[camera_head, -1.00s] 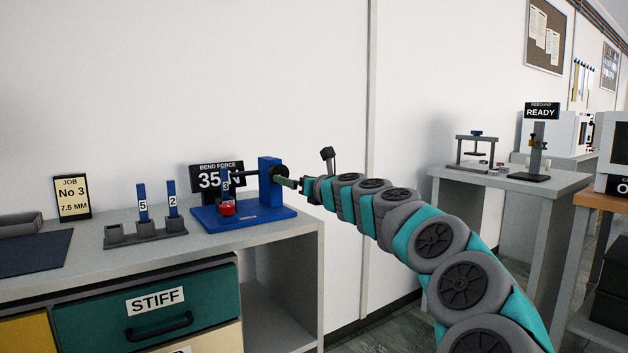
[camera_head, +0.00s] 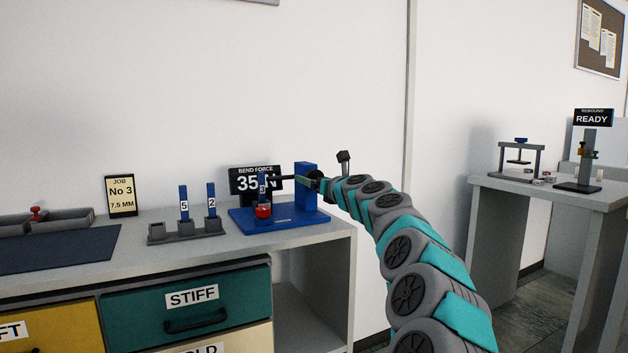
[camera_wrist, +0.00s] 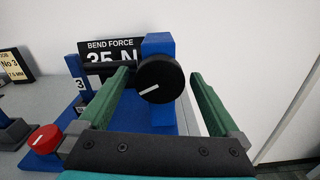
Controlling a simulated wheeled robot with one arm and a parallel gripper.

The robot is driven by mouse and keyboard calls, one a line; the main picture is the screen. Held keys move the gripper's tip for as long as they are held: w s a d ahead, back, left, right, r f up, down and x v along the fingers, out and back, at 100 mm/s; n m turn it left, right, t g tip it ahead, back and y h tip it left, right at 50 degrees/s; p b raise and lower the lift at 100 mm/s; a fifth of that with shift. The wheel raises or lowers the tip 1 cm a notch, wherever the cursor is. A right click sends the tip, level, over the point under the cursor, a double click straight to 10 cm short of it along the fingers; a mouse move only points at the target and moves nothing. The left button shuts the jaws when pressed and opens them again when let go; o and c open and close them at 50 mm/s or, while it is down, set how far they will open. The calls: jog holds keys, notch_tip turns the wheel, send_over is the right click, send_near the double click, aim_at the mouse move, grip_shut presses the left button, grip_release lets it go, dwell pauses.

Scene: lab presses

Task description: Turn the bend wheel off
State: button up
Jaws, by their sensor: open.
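The bend wheel, a black round knob (camera_wrist: 160,78) with a white pointer line, is on the blue post (camera_wrist: 158,45) of the bend press. My gripper (camera_wrist: 158,77) is open, with one green finger on each side of the wheel. A gap shows between the wheel and each finger. In the head view my gripper (camera_head: 311,182) is at the right side of the blue post (camera_head: 305,195) and mostly hides the wheel. The bend force display (camera_wrist: 107,52) reads 35 N; it also shows in the head view (camera_head: 243,182). Strip 3 (camera_head: 262,188) stands in the press.
A red knob (camera_wrist: 45,138) sits at the front of the blue press base (camera_head: 285,222). A rack (camera_head: 190,232) holding strips 5 and 2 stands to its left, with a job card (camera_head: 121,196) behind. The wall is close behind the bench.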

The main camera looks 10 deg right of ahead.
jog(key=shift+w+a+r, duration=0.1)
jog(key=shift+w, duration=0.3)
jog(key=c, duration=1.4)
jog(key=shift+n, duration=2.4)
jog(key=o, duration=1.4)
